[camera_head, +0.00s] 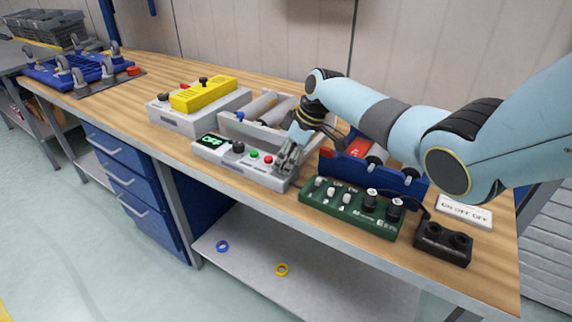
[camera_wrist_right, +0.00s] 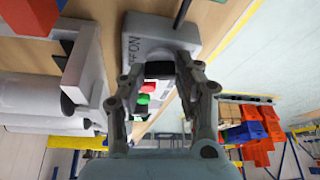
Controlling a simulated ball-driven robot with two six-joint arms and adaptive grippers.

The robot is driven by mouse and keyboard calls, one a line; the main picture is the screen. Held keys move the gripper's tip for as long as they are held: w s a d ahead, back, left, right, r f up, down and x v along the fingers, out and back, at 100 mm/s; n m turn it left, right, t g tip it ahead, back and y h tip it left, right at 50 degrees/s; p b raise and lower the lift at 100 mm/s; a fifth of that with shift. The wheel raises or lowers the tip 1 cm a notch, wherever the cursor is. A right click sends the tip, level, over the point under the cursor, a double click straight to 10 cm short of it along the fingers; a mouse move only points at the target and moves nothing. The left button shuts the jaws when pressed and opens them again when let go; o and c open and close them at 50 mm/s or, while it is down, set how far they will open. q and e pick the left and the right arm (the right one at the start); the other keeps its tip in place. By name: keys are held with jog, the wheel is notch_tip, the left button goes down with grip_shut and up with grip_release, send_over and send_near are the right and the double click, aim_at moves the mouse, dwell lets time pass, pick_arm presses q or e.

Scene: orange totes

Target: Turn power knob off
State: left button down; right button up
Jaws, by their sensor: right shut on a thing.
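A light grey control box (camera_head: 222,160) sits on the wooden bench. Its small display (camera_head: 210,141) reads OFF in green. A black knob (camera_head: 238,147), a green button (camera_head: 254,154) and a red button (camera_head: 268,159) are on its top. My right gripper (camera_head: 285,160) is at the box's right end, where it hides what it holds. In the right wrist view, my right gripper (camera_wrist_right: 162,66) is shut on a dark knob (camera_wrist_right: 159,71), one finger on each side. ON/OFF lettering is printed beside that knob on the grey box (camera_wrist_right: 150,28). My left gripper is not in view.
A green switch box (camera_head: 345,213) and a black two-socket block (camera_head: 443,244) stand to the right. A blue bin (camera_head: 345,168) and a grey tray (camera_head: 232,122) stand behind. A yellow-topped control box (camera_head: 205,94) is farther left. The bench's front edge is close.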

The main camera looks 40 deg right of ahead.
jog(key=n+g+y+b, duration=0.1)
jog(key=n+b, duration=0.2)
jog(key=n, duration=0.1)
jog(key=shift+w+d+f, duration=0.1)
jog(key=shift+n+g+b, duration=0.4)
jog(key=shift+n+b, duration=0.5)
jog(key=shift+b, duration=0.15)
jog(key=o, duration=1.1)
jog(key=shift+o, duration=0.2)
